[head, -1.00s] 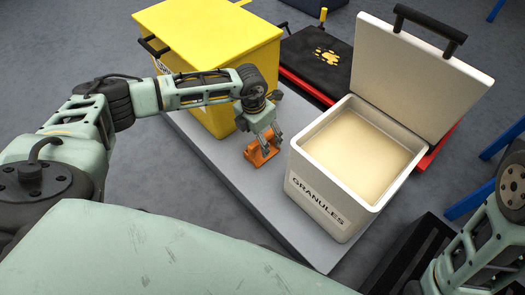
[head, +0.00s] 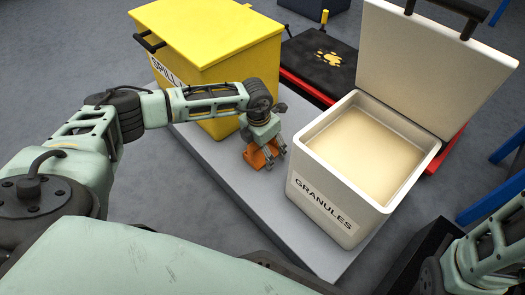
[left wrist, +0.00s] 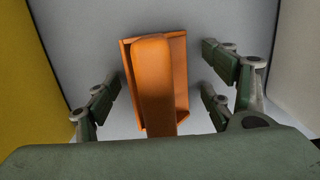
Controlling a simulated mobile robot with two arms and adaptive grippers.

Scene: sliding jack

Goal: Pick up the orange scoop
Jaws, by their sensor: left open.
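The orange scoop (head: 257,157) lies on the grey platform between the yellow bin and the white granules bin. It also shows in the left wrist view (left wrist: 155,85), with its handle pointing toward the camera. My left gripper (head: 267,155) is directly over the scoop in the head view and hides part of it. In the left wrist view the left gripper's fingers (left wrist: 160,95) are apart, on either side of the scoop, with visible gaps. My right arm shows at the lower right of the head view, but its gripper is out of frame.
The yellow bin (head: 205,50) stands left of the scoop. The white granules bin (head: 330,205), lid up and filled with pale granules (head: 370,143), stands close on the right. The grey platform (head: 245,190) is clear in front. A black-topped red cart (head: 320,62) is behind.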

